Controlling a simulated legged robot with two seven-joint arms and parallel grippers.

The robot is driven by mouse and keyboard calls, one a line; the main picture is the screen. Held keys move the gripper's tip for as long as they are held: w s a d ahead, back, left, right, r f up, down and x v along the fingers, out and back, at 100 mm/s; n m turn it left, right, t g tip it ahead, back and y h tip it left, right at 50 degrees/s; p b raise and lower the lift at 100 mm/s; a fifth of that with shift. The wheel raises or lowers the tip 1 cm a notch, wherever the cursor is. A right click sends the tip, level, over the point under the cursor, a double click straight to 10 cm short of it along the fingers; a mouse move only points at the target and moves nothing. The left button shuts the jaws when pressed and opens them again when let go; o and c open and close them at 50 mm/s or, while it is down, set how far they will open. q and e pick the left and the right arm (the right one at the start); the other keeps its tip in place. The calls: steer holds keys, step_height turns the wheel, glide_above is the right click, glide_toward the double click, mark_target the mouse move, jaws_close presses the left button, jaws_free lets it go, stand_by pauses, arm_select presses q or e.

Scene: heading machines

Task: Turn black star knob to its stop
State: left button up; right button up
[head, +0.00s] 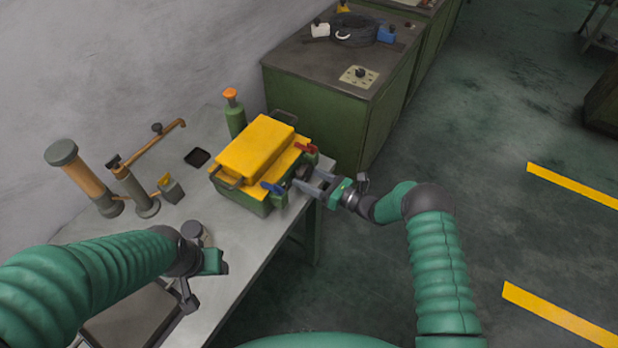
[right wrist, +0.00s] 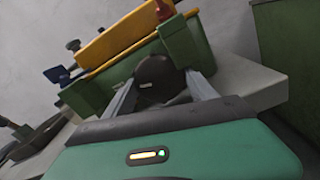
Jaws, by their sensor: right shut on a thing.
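The black star knob (right wrist: 158,80) sits on the front side of the green box with a yellow lid. In the right wrist view it is between the two fingers of my right gripper (right wrist: 160,92), which is shut on it. In the head view my right gripper (head: 306,184) reaches the box (head: 252,203) from the right, and the knob (head: 303,173) is mostly hidden by the fingers. A blue lever (head: 271,188) and a red lever (head: 306,148) are on the box. My left gripper (head: 188,295) is over the table's near part, and its finger gap does not show clearly.
The grey table (head: 226,262) also holds a green bottle with an orange cap (head: 234,115), brass-coloured pipework (head: 90,180) and a small dark tray (head: 197,158). A green cabinet (head: 318,118) stands behind the box. The floor to the right is free.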

steer(key=m+b, duration=0.2)
steer(key=shift+f+m, duration=0.25)
steer(key=shift+m, duration=0.05)
steer(key=shift+r+m+b, duration=0.1)
steer(key=shift+m+b, duration=0.4)
steer(key=shift+m, duration=0.2)
steer(key=shift+r+m, duration=0.15)
steer(key=shift+m, duration=0.35)
steer(key=o, duration=1.1)
steer(key=shift+o, duration=1.2)
